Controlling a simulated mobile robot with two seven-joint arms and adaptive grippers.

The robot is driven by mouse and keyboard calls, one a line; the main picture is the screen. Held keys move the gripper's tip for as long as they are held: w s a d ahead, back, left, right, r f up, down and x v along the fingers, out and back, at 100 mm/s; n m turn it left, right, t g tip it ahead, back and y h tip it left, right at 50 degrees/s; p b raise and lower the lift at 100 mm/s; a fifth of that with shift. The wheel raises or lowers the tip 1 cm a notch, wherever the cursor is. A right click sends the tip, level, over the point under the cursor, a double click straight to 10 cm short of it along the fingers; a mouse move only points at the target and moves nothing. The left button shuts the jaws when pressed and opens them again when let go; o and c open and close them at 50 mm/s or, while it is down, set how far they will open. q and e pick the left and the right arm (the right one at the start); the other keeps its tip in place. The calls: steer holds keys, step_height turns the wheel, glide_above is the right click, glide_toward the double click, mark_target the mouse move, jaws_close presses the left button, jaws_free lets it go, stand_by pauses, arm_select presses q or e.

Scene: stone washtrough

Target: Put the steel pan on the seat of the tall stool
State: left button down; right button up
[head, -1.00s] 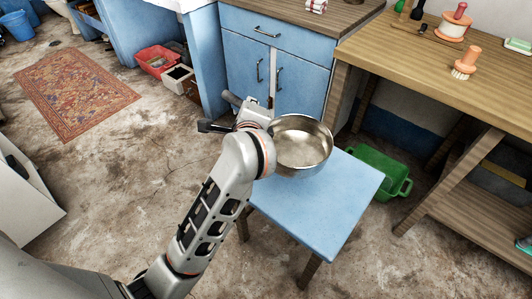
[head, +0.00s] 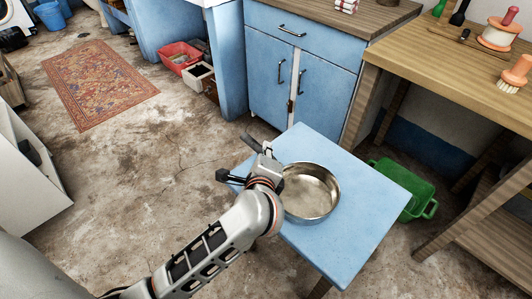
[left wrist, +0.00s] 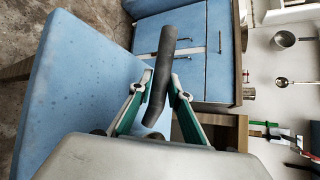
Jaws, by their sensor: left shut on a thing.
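The steel pan (head: 310,192) is a round, shallow, empty metal bowl with a dark handle (left wrist: 166,62). My left gripper (head: 263,158) is shut on the handle; in the left wrist view its green-lined fingers (left wrist: 158,95) stand on both sides of the handle. The tall stool has a light blue rectangular seat (head: 365,200), and the pan is over its left part, level. I cannot tell whether the pan's base touches the seat. The pan's bowl is hidden in the left wrist view. My right gripper is not seen.
A blue cabinet (head: 270,75) stands behind the stool. A wooden workbench (head: 440,85) is at the right, with a green crate (head: 405,188) on the floor beside it. The seat's right and front parts are bare. A patterned rug (head: 98,82) lies at the far left.

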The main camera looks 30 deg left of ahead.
arm_select(q)
steer(key=shift+r, duration=0.2)
steer(key=shift+f, duration=0.2)
steer(key=c, duration=2.3)
jaws_free()
steer(key=shift+f, duration=0.15)
steer(key=o, duration=0.4)
steer(key=shift+r, duration=0.2)
